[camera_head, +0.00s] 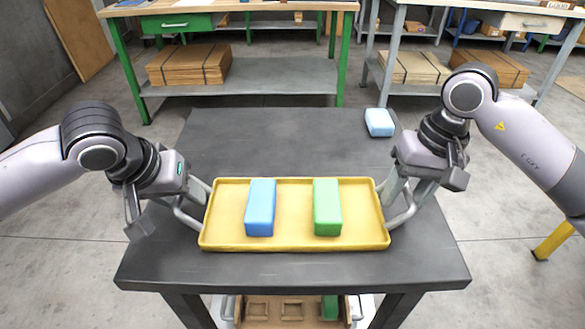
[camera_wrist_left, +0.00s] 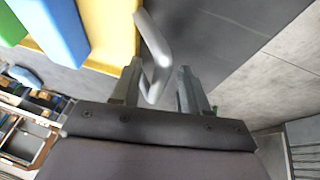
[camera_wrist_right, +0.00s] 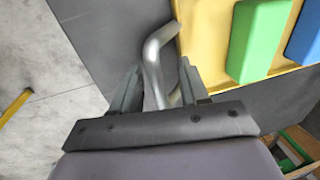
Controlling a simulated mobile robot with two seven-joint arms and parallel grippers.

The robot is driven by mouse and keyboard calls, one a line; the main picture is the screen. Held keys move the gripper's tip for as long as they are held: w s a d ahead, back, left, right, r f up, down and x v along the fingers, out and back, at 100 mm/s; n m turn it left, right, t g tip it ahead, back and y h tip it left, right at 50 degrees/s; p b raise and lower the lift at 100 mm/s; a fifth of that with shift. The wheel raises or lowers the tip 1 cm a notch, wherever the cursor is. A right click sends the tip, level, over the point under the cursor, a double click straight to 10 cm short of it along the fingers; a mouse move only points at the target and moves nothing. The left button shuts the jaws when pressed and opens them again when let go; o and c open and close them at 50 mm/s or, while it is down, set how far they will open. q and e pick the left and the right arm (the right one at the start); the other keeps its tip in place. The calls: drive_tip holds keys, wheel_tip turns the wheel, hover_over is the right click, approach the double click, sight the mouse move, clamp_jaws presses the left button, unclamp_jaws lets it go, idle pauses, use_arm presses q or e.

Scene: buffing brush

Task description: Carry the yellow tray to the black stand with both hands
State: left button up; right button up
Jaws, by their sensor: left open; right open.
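The yellow tray (camera_head: 290,243) lies flat on the black table (camera_head: 300,268), near its front edge. It carries a blue block (camera_head: 260,208) and a green block (camera_head: 327,207). A grey bar handle stands out at each short end. My left gripper (camera_head: 192,196) is open at the left handle (camera_wrist_left: 152,40), which passes between its fingers in the left wrist view. My right gripper (camera_head: 402,198) is open at the right handle (camera_wrist_right: 156,50), which lies between its fingers in the right wrist view. No separate black stand can be told apart from the black table.
A light blue block (camera_head: 379,122) sits at the table's back right corner. The table top behind the tray is otherwise clear. Workbenches with cardboard stacks (camera_head: 190,64) stand behind. A wooden piece with square recesses (camera_head: 290,310) shows below the front edge.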

drive_tip(key=shift+r, duration=0.2)
use_arm(q)
drive_tip(key=v, duration=1)
drive_tip(key=shift+r, duration=0.2)
use_arm(e)
wheel_tip(320, 180, up, 12)
drive_tip(key=d, duration=0.2)
drive_tip(key=shift+f, duration=0.25)
use_arm(q)
drive_tip(key=shift+s, duration=0.1)
